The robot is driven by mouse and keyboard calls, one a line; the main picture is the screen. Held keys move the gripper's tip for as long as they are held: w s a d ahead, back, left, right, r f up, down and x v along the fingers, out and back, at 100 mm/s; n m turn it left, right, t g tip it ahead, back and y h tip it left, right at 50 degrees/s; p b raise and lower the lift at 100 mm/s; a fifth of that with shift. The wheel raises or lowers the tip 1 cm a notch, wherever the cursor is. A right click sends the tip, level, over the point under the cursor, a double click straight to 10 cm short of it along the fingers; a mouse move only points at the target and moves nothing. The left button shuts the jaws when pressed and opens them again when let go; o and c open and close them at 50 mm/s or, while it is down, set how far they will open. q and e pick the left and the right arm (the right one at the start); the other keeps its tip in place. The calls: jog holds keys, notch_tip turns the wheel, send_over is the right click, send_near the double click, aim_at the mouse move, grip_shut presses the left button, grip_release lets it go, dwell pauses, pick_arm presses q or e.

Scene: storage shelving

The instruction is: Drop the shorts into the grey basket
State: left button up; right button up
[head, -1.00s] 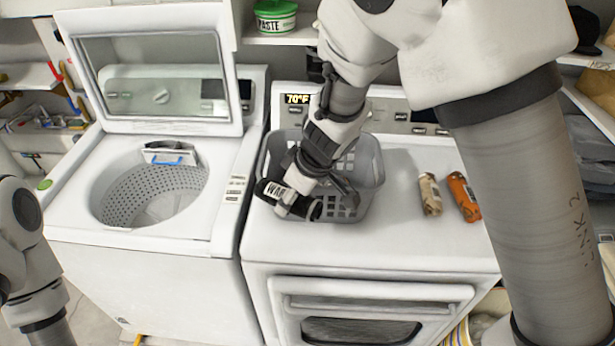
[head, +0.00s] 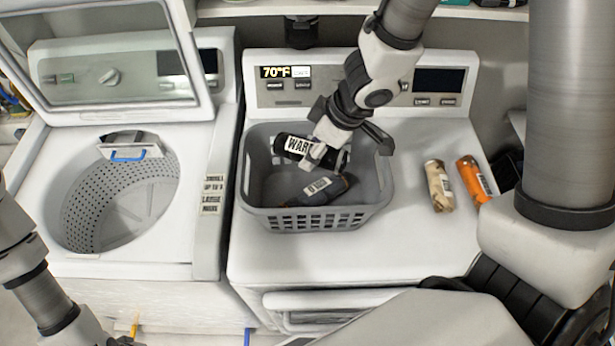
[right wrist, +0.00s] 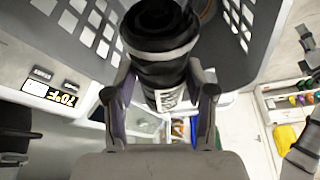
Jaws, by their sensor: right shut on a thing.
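My right gripper (head: 322,152) is shut on a tight black roll with a white label, which I take to be the shorts (head: 291,145); its folded shape hides what garment it is. The roll is inside the outline of the grey basket (head: 315,220), towards its back. I cannot tell whether it touches the basket. In the right wrist view the roll (right wrist: 160,40) sits between the two fingers (right wrist: 165,100). A second dark labelled roll (head: 322,190) lies in the basket.
The basket stands on a white dryer (head: 400,240). A beige roll (head: 439,186) and an orange roll (head: 472,179) lie to its right. An open top-loading washer (head: 125,200) is on the left, its lid raised. The dryer's front top is clear.

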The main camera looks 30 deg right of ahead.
jog(key=shift+d+f, duration=0.15)
jog(key=shift+f, duration=0.1)
jog(key=b, duration=0.6)
send_over(308, 189)
jog(key=s, duration=0.2)
jog(key=f, duration=0.3)
jog(key=d+f, duration=0.1)
jog(key=f, duration=0.1)
jog(key=shift+w, duration=0.25)
jog(key=f+b, duration=0.2)
jog(key=f, duration=0.1)
jog(key=f+b, duration=0.1)
jog(key=shift+w+d+f, duration=0.1)
jog(key=shift+w+f, duration=0.2)
jog(key=shift+f, duration=0.05)
jog(key=shift+r, duration=0.3)
jog(key=shift+s+f, duration=0.15)
jog(key=shift+f, duration=0.05)
jog(key=shift+f+b, duration=0.45)
jog(key=shift+b, duration=0.05)
jog(key=o, duration=1.3)
jog(key=shift+c, duration=0.2)
